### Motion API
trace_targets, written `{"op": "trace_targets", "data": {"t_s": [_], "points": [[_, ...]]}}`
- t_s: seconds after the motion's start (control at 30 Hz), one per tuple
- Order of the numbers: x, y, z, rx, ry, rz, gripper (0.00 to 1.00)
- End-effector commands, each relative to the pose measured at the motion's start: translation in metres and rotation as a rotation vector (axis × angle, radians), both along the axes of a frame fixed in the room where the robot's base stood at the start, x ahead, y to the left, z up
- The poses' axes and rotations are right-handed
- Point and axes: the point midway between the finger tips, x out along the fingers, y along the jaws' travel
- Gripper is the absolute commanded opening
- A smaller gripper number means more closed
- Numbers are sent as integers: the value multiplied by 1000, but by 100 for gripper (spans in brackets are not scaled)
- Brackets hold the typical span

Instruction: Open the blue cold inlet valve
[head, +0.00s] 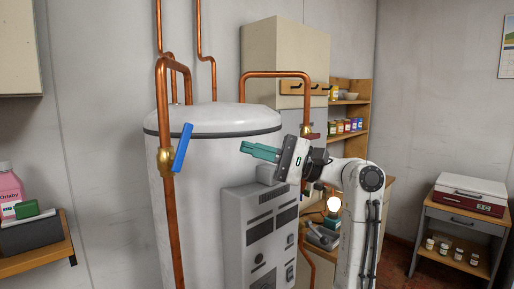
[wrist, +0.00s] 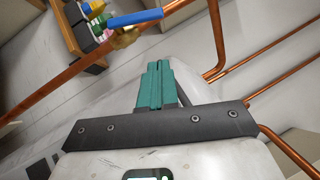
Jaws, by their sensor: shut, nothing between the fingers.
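The blue valve handle (head: 182,147) sits on a brass valve body (head: 165,160) on the vertical copper pipe at the left of the white tank. The handle is tilted a little from the pipe's line, its top leaning right. In the wrist view the blue handle (wrist: 136,18) shows at the top, beside the brass body (wrist: 122,38). My gripper (head: 250,150) has green fingers, shut and empty, pointing left in front of the tank. It is to the right of the handle and apart from it. The fingers also show in the wrist view (wrist: 156,72).
The white tank (head: 215,118) stands behind my gripper, with a grey control box (head: 260,235) on its front. A second copper pipe (head: 275,74) with a red handle (head: 314,136) is at the right. A shelf (head: 35,248) with a pink bottle is at far left.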

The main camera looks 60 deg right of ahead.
Motion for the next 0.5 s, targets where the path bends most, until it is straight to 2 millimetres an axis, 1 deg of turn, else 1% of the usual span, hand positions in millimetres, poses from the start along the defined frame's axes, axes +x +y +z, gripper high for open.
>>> {"op": "trace_targets", "data": {"t_s": [0.03,0.1,0.3,0.5], "points": [[9,6,6,-1,0,5,0],[22,12,9,-1,1,5,0],[54,29,20,-3,0,3,0],[61,53,29,-4,0,1,0]]}}
